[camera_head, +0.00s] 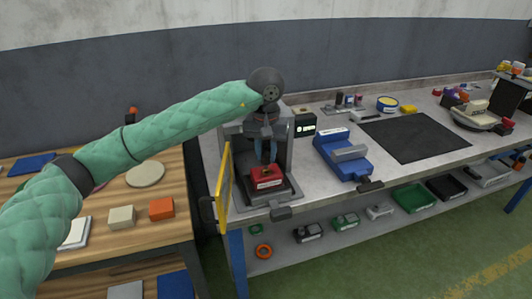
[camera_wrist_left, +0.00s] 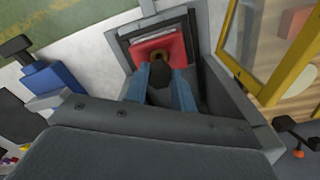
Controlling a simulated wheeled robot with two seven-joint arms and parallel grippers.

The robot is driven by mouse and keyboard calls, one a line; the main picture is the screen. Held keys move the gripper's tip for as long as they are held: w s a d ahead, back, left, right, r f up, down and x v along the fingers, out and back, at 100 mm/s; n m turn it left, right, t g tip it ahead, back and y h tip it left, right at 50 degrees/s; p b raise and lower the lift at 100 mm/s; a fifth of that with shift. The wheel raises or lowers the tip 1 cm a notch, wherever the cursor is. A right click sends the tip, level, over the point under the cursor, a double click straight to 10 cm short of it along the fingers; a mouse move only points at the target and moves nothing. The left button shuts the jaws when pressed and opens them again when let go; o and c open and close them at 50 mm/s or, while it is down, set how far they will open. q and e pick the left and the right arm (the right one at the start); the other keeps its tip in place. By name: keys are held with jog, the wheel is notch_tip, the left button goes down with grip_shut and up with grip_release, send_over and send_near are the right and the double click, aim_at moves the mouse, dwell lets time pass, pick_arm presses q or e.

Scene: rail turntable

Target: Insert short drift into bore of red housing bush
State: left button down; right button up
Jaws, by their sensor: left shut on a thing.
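The red housing (camera_head: 266,178) sits on the bed of a grey press with a yellow-framed guard. My left gripper (camera_head: 267,158) is over the housing, inside the press, pointing down. Its blue fingers are shut on a dark short drift (camera_wrist_left: 160,73). The drift is at or just over the bush; I cannot tell whether its tip is inside the bore. My right gripper is not in view.
The yellow guard (camera_head: 224,188) stands open at the left of the press. A blue vise (camera_head: 342,154) and a dark mat (camera_head: 415,137) are on the bench to the right. A wooden table with orange (camera_head: 161,209) and beige (camera_head: 122,217) blocks is at the left.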

aim_at(266, 155)
pick_arm(q)
jog(key=shift+b, duration=1)
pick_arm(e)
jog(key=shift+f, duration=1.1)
